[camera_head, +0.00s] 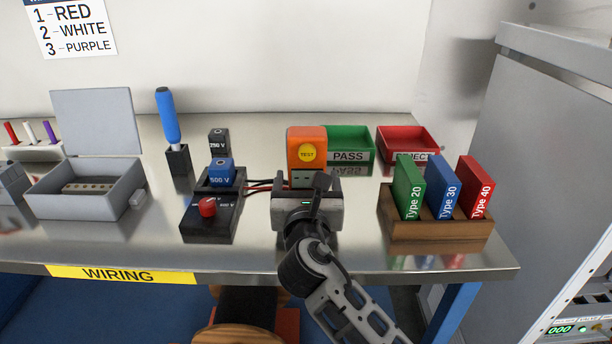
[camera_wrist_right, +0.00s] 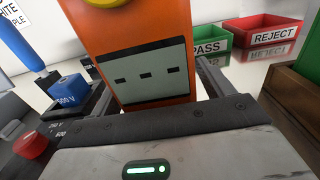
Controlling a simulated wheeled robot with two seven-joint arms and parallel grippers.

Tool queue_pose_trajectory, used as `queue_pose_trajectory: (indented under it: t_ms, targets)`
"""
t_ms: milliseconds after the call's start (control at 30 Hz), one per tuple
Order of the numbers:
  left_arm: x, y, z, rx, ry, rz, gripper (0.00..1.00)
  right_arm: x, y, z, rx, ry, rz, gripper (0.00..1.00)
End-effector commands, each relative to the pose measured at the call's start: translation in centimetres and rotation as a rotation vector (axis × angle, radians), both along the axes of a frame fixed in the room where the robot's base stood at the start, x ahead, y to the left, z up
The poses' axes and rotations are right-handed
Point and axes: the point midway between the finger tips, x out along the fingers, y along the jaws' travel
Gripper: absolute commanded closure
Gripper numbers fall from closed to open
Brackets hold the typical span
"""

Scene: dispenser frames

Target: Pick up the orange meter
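The orange meter (camera_head: 307,146) stands upright on the metal bench, with a round yellow TEST button on its front. In the right wrist view its orange body (camera_wrist_right: 140,40) and grey lower panel fill the space between my fingers. My right gripper (camera_wrist_right: 158,80) is low at the meter's front, one finger on each side. The fingers lie very close to its sides; I cannot tell whether they touch. In the head view my right gripper's body (camera_head: 307,205) hides the meter's base. My left gripper is not in view.
A black voltage fixture (camera_head: 208,222) with a red knob and blue block is left, red and black wires beside the meter. Green PASS (camera_head: 350,139) and red REJECT (camera_head: 408,136) bins stand behind and right. A wooden rack (camera_head: 440,228) holds Type blocks at right.

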Motion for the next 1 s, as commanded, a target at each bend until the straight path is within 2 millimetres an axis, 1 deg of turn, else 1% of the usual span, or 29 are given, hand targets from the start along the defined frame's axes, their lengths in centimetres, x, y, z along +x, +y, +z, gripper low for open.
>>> queue_pose_trajectory:
  t_ms: [33,67,100,200,467,633,800,867,1000]
  targets:
    - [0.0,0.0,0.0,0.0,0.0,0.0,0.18,0.0,0.0,0.0,0.0,0.0,0.0,0.35]
    - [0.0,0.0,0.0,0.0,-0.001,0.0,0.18,0.0,0.0,0.0,0.0,0.0,0.0,0.43]
    - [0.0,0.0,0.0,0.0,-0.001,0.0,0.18,0.0,0.0,0.0,0.0,0.0,0.0,0.54]
    - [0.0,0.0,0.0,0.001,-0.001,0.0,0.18,0.0,0.0,0.0,0.0,0.0,0.0,0.81]
    - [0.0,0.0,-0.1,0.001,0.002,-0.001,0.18,0.0,0.0,0.3,0.001,-0.004,0.001,0.81]
    - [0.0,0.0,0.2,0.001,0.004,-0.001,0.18,0.0,0.0,1.4,0.001,-0.007,0.001,0.81]
    - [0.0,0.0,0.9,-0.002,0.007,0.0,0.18,-0.1,0.1,4.0,0.003,-0.009,0.002,0.81]
    - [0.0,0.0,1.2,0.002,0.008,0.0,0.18,-1.2,0.1,5.1,0.005,-0.009,0.003,0.81]
    - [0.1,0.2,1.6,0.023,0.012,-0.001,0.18,-4.1,0.1,8.5,0.007,-0.009,0.005,0.81]
